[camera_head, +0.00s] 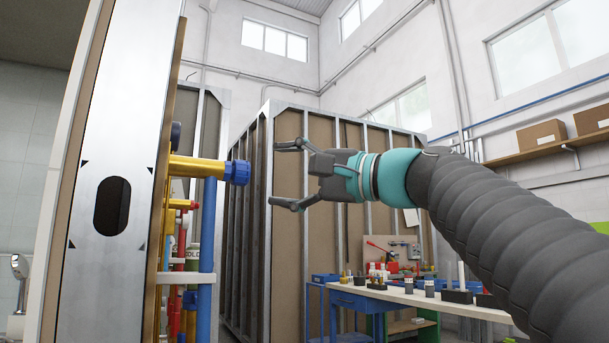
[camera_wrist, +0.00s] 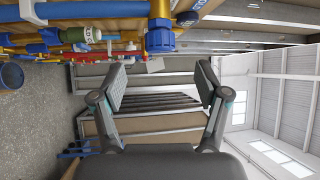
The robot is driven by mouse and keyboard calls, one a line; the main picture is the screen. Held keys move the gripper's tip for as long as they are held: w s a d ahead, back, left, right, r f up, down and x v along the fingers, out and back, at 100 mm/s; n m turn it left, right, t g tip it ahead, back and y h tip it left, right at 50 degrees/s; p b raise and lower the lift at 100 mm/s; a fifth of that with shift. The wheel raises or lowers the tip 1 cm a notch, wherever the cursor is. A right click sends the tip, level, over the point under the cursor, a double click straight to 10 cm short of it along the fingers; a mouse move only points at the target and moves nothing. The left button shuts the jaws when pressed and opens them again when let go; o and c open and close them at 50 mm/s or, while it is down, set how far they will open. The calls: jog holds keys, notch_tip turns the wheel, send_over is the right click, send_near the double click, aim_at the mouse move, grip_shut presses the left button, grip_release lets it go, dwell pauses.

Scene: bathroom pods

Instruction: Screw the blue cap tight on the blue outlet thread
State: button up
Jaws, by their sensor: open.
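The blue ribbed cap (camera_head: 238,172) sits on the end of a yellow horizontal pipe (camera_head: 195,167) that sticks out from the wall panel. No thread shows, so I cannot tell how tight the cap is. My gripper (camera_head: 274,174) is open and empty, to the right of the cap, its two fingers pointing at it, one higher and one lower. A gap separates the fingertips from the cap. In the wrist view the blue cap (camera_wrist: 160,41) lies beyond the fingertips of my gripper (camera_wrist: 161,82), roughly centred between them.
A dark round cap (camera_head: 176,135) sits just above the yellow pipe. A blue vertical pipe (camera_head: 207,240) and several coloured pipes and valves stand below. A silver panel (camera_head: 120,130) is at left. A workbench (camera_head: 400,296) with tools stands behind. Space around the fingers looks free.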

aim_at(237, 173)
jog(key=p+x, duration=0.2)
jog(key=x, duration=0.8)
jog(key=c, duration=1.3)
jog(key=shift+r+p, duration=0.1)
jog(key=shift+p, duration=0.3)
jog(key=shift+c, duration=0.2)
jog(key=shift+m+h+p, duration=0.3)
jog(key=shift+h+p, duration=0.2)
jog(key=shift+p, duration=0.35)
jog(key=shift+g, duration=0.3)
jog(key=shift+m+g+h, duration=0.3)
jog(key=shift+m+h, duration=0.3)
jog(key=shift+h, duration=0.2)
